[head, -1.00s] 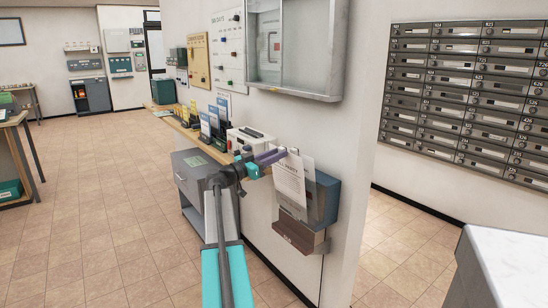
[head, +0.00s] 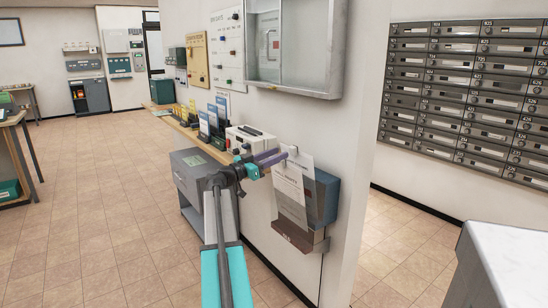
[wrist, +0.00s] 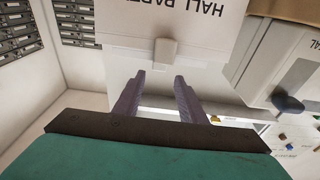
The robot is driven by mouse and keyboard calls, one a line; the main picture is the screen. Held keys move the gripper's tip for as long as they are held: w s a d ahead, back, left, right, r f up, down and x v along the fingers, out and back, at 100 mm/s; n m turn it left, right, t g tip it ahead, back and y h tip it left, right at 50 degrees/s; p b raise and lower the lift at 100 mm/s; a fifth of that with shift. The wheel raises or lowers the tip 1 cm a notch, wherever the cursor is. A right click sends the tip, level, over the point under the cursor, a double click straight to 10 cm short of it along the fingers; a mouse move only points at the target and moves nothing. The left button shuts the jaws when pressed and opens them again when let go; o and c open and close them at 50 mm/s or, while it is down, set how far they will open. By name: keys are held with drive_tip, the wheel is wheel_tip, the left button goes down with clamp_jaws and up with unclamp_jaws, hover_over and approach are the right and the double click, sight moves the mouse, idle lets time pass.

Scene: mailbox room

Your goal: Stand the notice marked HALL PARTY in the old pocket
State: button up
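The notice (head: 291,192) is a white sheet with a small pale tab at its top. In the wrist view, HALL PARTY shows upside down on the notice (wrist: 200,20), with the tab (wrist: 166,52) just past my fingertips. My gripper (head: 284,157) is level with the tab in the head view. In the wrist view its purple fingers (wrist: 160,76) are apart, with nothing visible between them. The notice's lower edge meets the brown wall pocket (head: 296,238) and seems to go behind its front; the inside is hidden. The notice leans slightly.
A blue box (head: 328,198) is on the wall just right of the notice. A glass-fronted cabinet (head: 292,45) hangs above. A shelf with a white box (head: 247,138) and several small stands lies to the left. Mailboxes (head: 470,85) fill the right wall.

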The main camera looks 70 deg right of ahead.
drive_tip(key=shift+o, duration=0.6)
drive_tip(key=shift+a, duration=0.1)
drive_tip(key=v, duration=1.3)
drive_tip(key=shift+w+a, duration=0.2)
drive_tip(key=shift+a, duration=0.05)
idle(0.3)
